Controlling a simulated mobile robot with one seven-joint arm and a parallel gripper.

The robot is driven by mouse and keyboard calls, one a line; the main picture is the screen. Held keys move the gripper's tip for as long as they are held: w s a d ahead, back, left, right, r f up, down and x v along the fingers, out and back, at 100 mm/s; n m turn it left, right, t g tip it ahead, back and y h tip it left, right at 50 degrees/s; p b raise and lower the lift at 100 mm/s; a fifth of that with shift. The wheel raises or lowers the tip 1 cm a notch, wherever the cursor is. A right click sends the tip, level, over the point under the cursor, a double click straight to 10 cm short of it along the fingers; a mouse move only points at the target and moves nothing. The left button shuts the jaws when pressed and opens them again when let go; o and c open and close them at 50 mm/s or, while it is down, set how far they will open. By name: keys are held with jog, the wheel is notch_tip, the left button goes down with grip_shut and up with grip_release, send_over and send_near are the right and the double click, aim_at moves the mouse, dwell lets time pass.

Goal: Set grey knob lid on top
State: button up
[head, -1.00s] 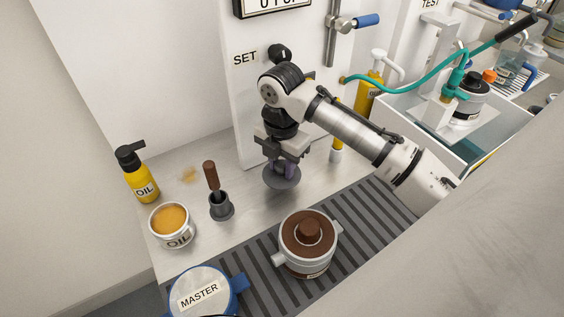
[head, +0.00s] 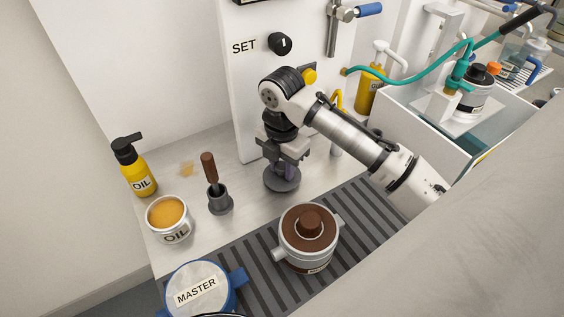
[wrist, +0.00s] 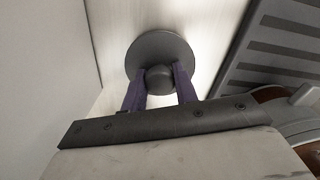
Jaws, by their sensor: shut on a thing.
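The grey knob lid (head: 282,180) is a round dark grey disc with a knob, at the foot of the white press column in the head view. My gripper (head: 283,165) is above it with its purple fingers shut on the knob. In the wrist view the lid (wrist: 162,50) shows as a disc with its knob between the two fingers (wrist: 160,82). I cannot tell whether the lid touches the counter. A silver pot (head: 307,258) with two side handles and a brown inside with a brown knob stands on the dark ribbed mat, in front and right of the lid.
A brown-handled brush in a grey holder (head: 219,200), an oil tin (head: 169,232) and a yellow oil bottle (head: 139,178) stand at left. The blue MASTER pot (head: 198,292) is at the front. The ribbed mat (head: 365,212) is clear right of the silver pot.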

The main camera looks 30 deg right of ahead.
jog(key=shift+f, duration=0.3)
dwell(0.5)
jog(key=o, duration=1)
jog(key=shift+o, duration=0.2)
notch_tip(320, 180, up, 14)
jog(key=shift+f, duration=0.1)
